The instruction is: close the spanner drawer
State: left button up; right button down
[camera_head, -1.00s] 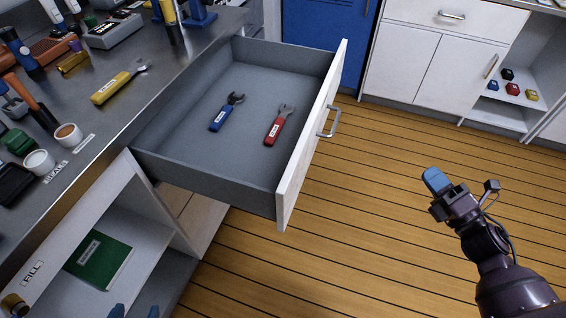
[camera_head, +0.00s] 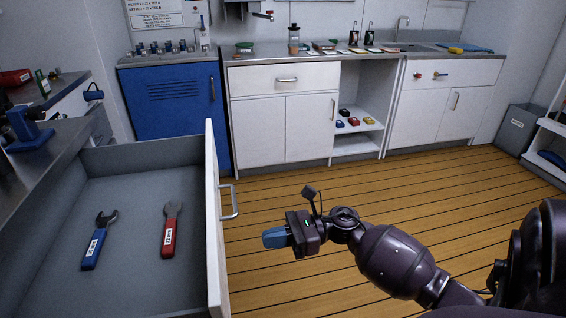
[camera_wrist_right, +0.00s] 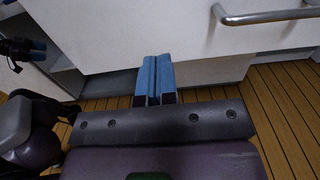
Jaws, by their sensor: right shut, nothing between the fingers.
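The spanner drawer (camera_head: 145,155) stands pulled out, with a grey inside and a white front. A blue spanner (camera_head: 96,240) and a red spanner (camera_head: 170,230) lie in it. Its metal bar handle (camera_head: 230,203) is on the front. My right gripper (camera_head: 268,238) is shut and empty, to the right of the front and apart from the handle. In the right wrist view my blue fingers (camera_wrist_right: 154,75) are together and point at the white front (camera_wrist_right: 130,30), left of and below the handle (camera_wrist_right: 265,16). A dark gripper-like part, apparently my left gripper (camera_wrist_right: 38,46), shows at the left edge there.
The grey worktop (camera_head: 60,140) runs along the left above the drawer. A blue cabinet (camera_head: 175,115) and white cabinets (camera_head: 285,125) stand along the back. The wooden floor (camera_head: 300,195) between them and my right arm is clear.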

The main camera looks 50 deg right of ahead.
pick_arm(q)
jog(key=shift+w+d+r, duration=0.1)
jog(key=shift+w+r, duration=0.05)
jog(key=shift+w, duration=0.15)
pick_arm(e)
jog(key=x, duration=0.8)
jog(key=shift+a, duration=0.15)
pick_arm(q)
jog(key=shift+s, duration=0.1)
pick_arm(e)
jog(key=shift+w, duration=0.2)
jog(key=b+x, duration=0.1)
jog(key=x, duration=2.8)
jog(key=shift+f, duration=0.2)
jog(key=b, duration=0.1)
send_over(64, 291)
jog(key=shift+s+d, duration=0.25)
jog(key=shift+d, duration=0.15)
jog(key=shift+w+a+r, duration=0.15)
jog(key=shift+w+a, duration=0.1)
jog(key=shift+a, duration=0.05)
pick_arm(q)
jog(key=shift+w+d+m, duration=0.3)
jog(key=shift+m, duration=0.1)
pick_arm(e)
jog(key=shift+r, duration=0.15)
